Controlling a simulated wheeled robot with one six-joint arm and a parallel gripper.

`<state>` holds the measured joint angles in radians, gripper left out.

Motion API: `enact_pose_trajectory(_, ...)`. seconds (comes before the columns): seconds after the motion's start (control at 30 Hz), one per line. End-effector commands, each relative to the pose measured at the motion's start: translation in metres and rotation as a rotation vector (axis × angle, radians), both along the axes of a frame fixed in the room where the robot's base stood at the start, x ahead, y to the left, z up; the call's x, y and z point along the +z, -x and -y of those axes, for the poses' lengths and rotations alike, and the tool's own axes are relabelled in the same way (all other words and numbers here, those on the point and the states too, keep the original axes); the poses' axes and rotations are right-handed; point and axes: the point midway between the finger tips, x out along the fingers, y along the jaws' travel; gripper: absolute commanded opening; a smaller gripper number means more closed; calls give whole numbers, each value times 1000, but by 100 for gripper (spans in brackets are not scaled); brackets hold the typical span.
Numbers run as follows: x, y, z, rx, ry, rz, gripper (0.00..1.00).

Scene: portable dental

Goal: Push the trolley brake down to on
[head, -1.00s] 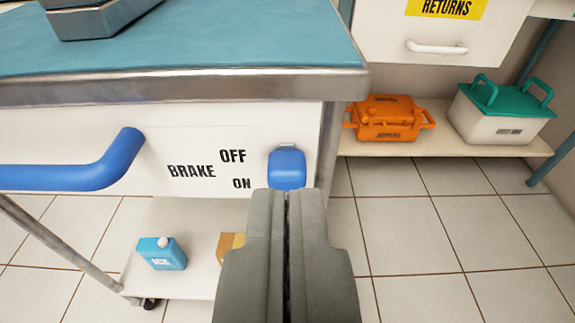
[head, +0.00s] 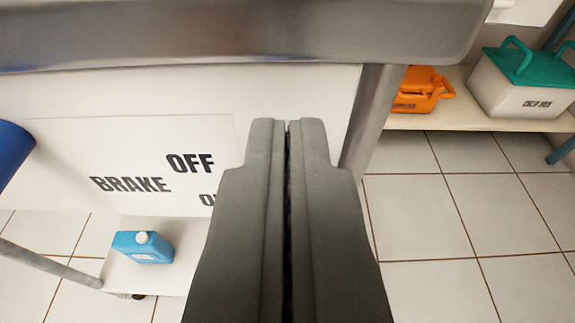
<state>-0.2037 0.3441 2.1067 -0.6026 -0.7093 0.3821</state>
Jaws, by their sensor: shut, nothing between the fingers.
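The trolley (head: 190,85) fills the upper left, with its white front panel close ahead. A label plate reads BRAKE (head: 130,184), with OFF (head: 190,164) above and a partly covered ON below it. My gripper (head: 287,122) is shut and empty, with its tips in front of the panel right of the label. The blue brake lever is hidden behind my gripper, so its position and any contact cannot be seen.
A blue handle (head: 12,150) sticks out at the left edge. The metal top edge (head: 230,35) runs overhead. A blue ice jug (head: 143,247) stands on the lower shelf. An orange case (head: 420,90) and a white box with a green lid (head: 525,85) sit on a shelf at right. Floor at right is clear.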

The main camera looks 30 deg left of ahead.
Motion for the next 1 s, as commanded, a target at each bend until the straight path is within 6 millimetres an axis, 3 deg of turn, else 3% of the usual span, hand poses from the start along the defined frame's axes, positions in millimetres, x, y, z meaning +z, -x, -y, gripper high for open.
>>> enact_pose_trajectory(0.2,-15,0,0,0,-1,1,0)
enact_pose_trajectory(0.67,-20,0,0,0,1,-1,0)
enact_pose_trajectory(1.0,-60,0,0,1,0,-1,0)
